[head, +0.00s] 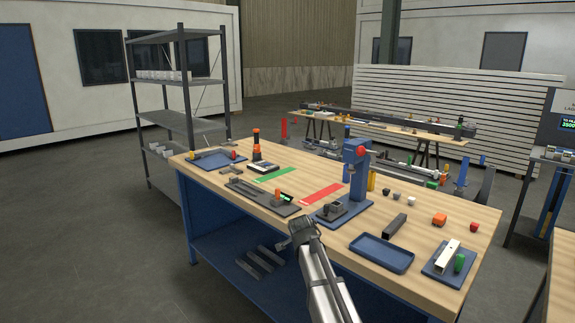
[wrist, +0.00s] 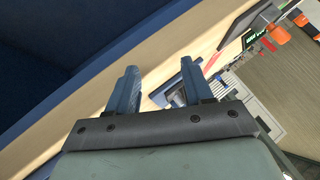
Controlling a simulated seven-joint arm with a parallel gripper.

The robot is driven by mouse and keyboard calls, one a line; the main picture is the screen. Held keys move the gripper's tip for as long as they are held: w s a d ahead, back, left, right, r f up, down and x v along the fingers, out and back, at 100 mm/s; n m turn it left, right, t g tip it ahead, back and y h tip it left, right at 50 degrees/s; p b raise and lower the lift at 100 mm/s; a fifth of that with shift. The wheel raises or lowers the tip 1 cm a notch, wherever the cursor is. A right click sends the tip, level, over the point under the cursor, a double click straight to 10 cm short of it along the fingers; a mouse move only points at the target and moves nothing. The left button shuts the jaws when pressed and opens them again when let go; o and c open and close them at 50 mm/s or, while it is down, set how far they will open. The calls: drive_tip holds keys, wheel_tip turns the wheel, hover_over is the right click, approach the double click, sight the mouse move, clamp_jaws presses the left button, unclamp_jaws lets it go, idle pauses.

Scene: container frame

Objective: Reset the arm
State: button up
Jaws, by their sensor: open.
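My gripper shows in the wrist view (wrist: 154,85) with its two blue fingers apart and nothing between them. In the head view my arm (head: 322,275) reaches up from the bottom edge, and its end (head: 300,226) is at the near edge of the wooden workbench (head: 400,262). The fingers are too small to make out in the head view. The blue press (head: 353,170) stands on the bench just beyond and to the right of the arm's end.
On the bench are an empty blue tray (head: 381,252), a dark bar (head: 394,225), a fixture plate (head: 262,197), a red strip (head: 321,193) and a green strip (head: 271,174). A blue plate (head: 448,262) holds a light bar. A metal shelf (head: 180,125) stands behind left. Floor at left is clear.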

drive_tip(key=s+d+f+n+g, duration=0.2)
drive_tip(key=s+d+f+g, duration=0.1)
drive_tip(key=s+f, duration=0.8)
drive_tip(key=s+d+f+n+g, duration=0.2)
drive_tip(key=s+f, duration=0.5)
drive_tip(key=f, duration=0.7)
drive_tip(key=s+d+f+n+g, duration=0.1)
drive_tip(key=s+d+f+g, duration=0.2)
drive_tip(key=s+f, duration=0.8)
drive_tip(key=s+f+n+g, duration=0.1)
drive_tip(key=s+f, duration=0.3)
drive_tip(key=s, duration=0.7)
drive_tip(key=s+d+f+n+g+y, duration=0.1)
drive_tip(key=s+f+g, duration=0.3)
drive_tip(key=s, duration=0.8)
drive_tip(key=s+d+f+n+g, duration=0.1)
drive_tip(key=s+f+n+g, duration=0.2)
drive_tip(key=s, duration=0.9)
wheel_tip(320, 180, down, 3)
drive_tip(key=shift+s+d+r+y, duration=0.1)
drive_tip(key=shift+s+d+y, duration=0.05)
drive_tip(key=shift+d+y, duration=0.15)
